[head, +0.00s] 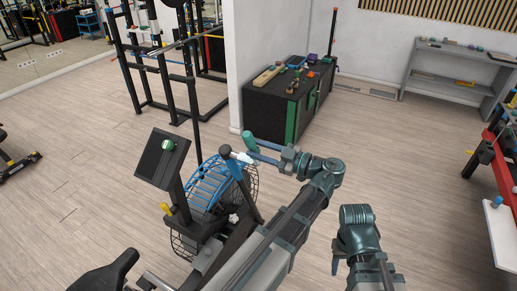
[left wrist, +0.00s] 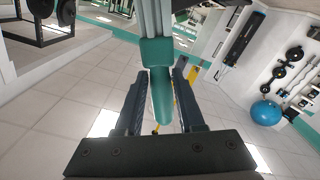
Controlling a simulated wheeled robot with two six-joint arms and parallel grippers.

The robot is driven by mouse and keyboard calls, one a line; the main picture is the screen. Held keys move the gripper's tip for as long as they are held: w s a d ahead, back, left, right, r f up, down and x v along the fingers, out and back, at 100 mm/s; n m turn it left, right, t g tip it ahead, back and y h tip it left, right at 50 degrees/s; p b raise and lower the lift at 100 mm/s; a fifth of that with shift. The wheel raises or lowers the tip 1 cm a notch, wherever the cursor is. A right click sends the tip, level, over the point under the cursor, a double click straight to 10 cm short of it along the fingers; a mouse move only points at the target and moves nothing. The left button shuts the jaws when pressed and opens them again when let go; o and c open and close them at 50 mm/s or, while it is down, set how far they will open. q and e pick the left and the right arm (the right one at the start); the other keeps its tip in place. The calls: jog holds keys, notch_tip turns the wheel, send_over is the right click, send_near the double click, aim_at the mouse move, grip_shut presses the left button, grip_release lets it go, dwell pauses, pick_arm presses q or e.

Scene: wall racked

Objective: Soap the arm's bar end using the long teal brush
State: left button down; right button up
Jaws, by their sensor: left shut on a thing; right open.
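A teal brush (head: 250,143) is held by my left gripper (head: 257,151) in the head view, beside the top of the exercise bike's arm. In the left wrist view its teal handle (left wrist: 161,92) lies between the two dark fingers, and a paler grey part stretches away beyond them. The bike arm's bar end (head: 225,151) is a dark cap on a blue tube, just left of the gripper. A small white patch (head: 242,157) shows by the bar end; I cannot tell whether it is bristles or foam. My right gripper (head: 360,267) is open and empty, low in the head view.
The bike has a caged blue fan (head: 208,186) and a tilted console (head: 162,158) close by on the left. A black cabinet (head: 268,108) with small items stands behind. A grey shelf (head: 445,76) stands at the back right. The floor right of the cabinet is clear.

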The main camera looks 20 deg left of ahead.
aim_at(252, 139)
pick_arm(q)
jog(key=shift+s+a+r+p, duration=0.1)
jog(key=shift+s+r+p, duration=0.35)
jog(key=shift+r+p, duration=0.45)
jog(key=shift+s+d+r+p, duration=0.1)
jog(key=shift+s+r+p, duration=0.35)
jog(key=shift+r+p, duration=0.45)
jog(key=shift+s+a+r+p, duration=0.1)
jog(key=shift+s+r+p, duration=0.35)
jog(key=shift+r+p, duration=0.45)
jog(key=shift+r, duration=0.1)
jog(key=shift+b, duration=0.35)
